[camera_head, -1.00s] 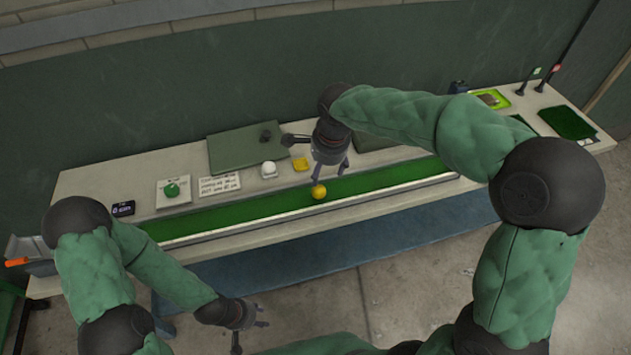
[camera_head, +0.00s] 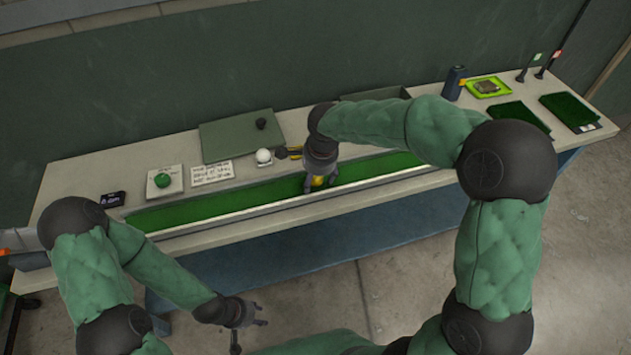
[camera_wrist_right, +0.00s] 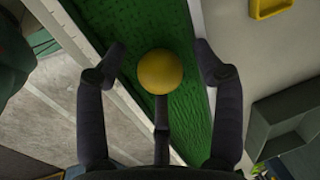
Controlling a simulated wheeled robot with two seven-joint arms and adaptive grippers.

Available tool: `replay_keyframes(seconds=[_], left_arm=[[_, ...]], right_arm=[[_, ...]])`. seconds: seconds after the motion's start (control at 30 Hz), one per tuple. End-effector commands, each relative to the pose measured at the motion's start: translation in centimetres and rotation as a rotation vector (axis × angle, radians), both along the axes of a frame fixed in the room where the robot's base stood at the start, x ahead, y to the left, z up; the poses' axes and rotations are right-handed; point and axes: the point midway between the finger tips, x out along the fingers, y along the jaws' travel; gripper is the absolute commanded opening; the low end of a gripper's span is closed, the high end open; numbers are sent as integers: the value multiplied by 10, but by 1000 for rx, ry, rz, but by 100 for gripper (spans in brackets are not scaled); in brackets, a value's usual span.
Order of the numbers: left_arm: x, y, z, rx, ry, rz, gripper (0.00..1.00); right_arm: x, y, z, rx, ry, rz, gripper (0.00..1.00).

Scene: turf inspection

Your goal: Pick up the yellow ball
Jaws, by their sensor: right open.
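The yellow ball (camera_head: 317,181) lies on the green turf strip (camera_head: 230,204) and is partly hidden by my right gripper in the head view. In the right wrist view the ball (camera_wrist_right: 160,72) sits between the spread fingers of my right gripper (camera_wrist_right: 158,65). My right gripper (camera_head: 318,186) is over the ball, open, with a finger on either side; I cannot tell whether any finger touches it. My left gripper (camera_head: 247,324) hangs in front of the table, low and away from the ball; its jaw state is unclear.
The turf strip runs along the table's (camera_head: 75,175) front, with a pale metal rail beside it. Behind it are a white ball (camera_head: 263,156), a green ball (camera_head: 163,180) on a card, a written card (camera_head: 212,172) and a dark green panel (camera_head: 240,138). Green trays (camera_head: 570,108) lie at the right.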

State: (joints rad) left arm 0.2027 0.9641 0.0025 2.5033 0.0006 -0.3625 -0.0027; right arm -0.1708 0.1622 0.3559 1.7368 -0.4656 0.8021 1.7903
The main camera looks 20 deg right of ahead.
Motion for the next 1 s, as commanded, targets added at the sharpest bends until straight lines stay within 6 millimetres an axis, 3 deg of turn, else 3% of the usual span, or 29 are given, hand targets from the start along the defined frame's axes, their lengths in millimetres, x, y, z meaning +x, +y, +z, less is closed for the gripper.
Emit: replay_keyframes(seconds=[0.17, 0.37, 0.4, 0.77, 1.0], left_arm=[[0, 0, 1, 0, 0, 0, 40], [0, 0, 1, 0, -1, 0, 40], [0, 0, 1, 0, -1, 0, 40], [0, 0, 2, 0, 0, 0, 40], [0, 0, 10, 0, 0, 0, 40]], right_arm=[[0, 0, 1, 0, -1, 0, 68], [0, 0, 1, 0, 0, 0, 14], [0, 0, 1, 0, 0, 0, 10], [-1, 0, 2, 0, 2, 0, 10], [0, 0, 23, 0, -1, 0, 10]])
